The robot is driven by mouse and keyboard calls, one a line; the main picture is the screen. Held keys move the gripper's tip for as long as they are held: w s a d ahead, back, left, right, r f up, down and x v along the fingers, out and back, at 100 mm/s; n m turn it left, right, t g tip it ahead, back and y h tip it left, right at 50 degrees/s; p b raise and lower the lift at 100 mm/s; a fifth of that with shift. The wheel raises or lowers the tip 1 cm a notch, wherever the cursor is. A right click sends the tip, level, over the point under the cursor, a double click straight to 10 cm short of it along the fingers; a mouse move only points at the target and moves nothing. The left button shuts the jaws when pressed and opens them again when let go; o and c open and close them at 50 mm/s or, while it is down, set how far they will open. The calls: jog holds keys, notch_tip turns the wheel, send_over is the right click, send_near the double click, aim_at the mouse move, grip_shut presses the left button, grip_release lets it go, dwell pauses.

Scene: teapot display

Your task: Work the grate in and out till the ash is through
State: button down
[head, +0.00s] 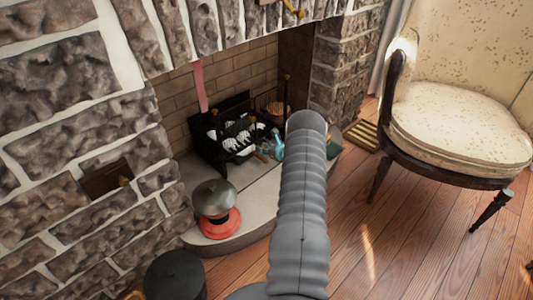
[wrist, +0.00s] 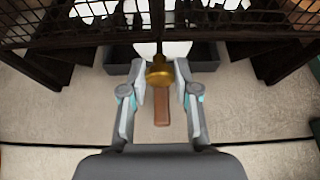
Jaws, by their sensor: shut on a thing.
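The black grate (head: 207,150) sits in the fireplace, with pale white lumps in it. The wrist view shows its dark mesh bars (wrist: 75,37) across the top. A handle with a brass collar (wrist: 160,72) and a brown grip (wrist: 161,110) points from the grate toward me. My gripper (wrist: 161,76) is shut on this handle at the brass collar, one finger on each side. It also shows in the head view (head: 277,150), at the grate's front right. A dark tray (wrist: 207,60) lies low under the grate. My gripper and the lumps partly hide it, and I cannot see ash in it.
A rounded silver and red object (head: 217,210) stands on the pale hearth (head: 255,195), left of my arm. A cream armchair (head: 455,120) stands at the right. Wood floor (head: 400,235) is open in front.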

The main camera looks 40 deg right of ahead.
jog(key=shift+w+r, duration=0.1)
jog(key=shift+w, duration=0.05)
jog(key=c, duration=0.9)
grip_release()
jog(key=shift+o, duration=0.2)
jog(key=a+v, duration=0.1)
jog(key=v, duration=1)
jog(key=shift+s+d, duration=0.45)
jog(key=shift+r, duration=0.1)
